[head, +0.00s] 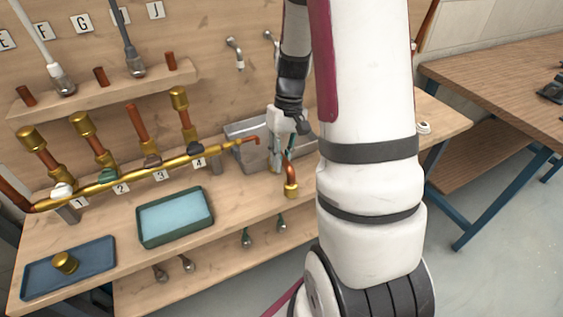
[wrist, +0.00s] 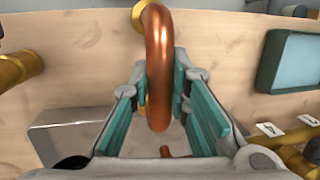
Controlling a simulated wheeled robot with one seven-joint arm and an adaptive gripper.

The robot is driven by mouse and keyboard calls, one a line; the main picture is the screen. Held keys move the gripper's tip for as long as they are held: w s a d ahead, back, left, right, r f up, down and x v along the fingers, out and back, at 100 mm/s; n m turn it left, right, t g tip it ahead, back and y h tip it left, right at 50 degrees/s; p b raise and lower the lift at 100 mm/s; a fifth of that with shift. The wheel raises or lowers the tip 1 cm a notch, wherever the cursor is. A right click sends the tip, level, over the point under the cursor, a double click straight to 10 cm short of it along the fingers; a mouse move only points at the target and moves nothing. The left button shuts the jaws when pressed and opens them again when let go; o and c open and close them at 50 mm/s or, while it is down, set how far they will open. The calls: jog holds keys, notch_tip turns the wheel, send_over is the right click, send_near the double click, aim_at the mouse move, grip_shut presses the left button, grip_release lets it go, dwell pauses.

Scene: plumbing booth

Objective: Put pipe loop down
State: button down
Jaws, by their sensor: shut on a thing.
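The pipe loop, a bent copper tube, shows large in the wrist view (wrist: 159,75), between the teal pads of my gripper (wrist: 160,90). In the head view the loop (head: 289,168) hangs below my gripper (head: 283,150), with a brass fitting at its lower end, over the front part of the workbench (head: 225,232). My gripper is shut on the loop. My arm hides part of the bench to the right. I cannot tell whether the loop's lower end touches the bench top.
A grey metal bin (head: 238,130) stands just behind my gripper. A brass manifold with numbered upright branches (head: 130,178) runs to the left. A green-rimmed tray (head: 143,240) and a blue tray (head: 38,288) with a brass fitting (head: 65,262) lie further left.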

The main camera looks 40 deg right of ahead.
jog(key=shift+x, duration=0.8)
jog(key=shift+d+f, duration=0.1)
jog(key=shift+d, duration=0.1)
jog(key=shift+f, duration=0.1)
jog(key=c, duration=1.5)
grip_release()
jog(key=v, duration=1.2)
jog(key=s+a+r+n+t+h, duration=0.15)
jog(key=s+a+r, duration=0.35)
jog(key=a+r, duration=0.6)
jog(key=s+a+t, duration=0.1)
jog(key=s+a, duration=0.2)
jog(key=s, duration=0.1)
jog(key=s+a+n, duration=0.1)
jog(key=s+a, duration=0.2)
jog(key=s, duration=0.1)
jog(key=s+a+t+h, duration=0.1)
jog(key=s+a, duration=0.2)
jog(key=s, duration=0.1)
jog(key=shift+a+n+t+p, duration=0.25)
jog(key=shift+t+p, duration=0.05)
jog(key=shift+t, duration=0.05)
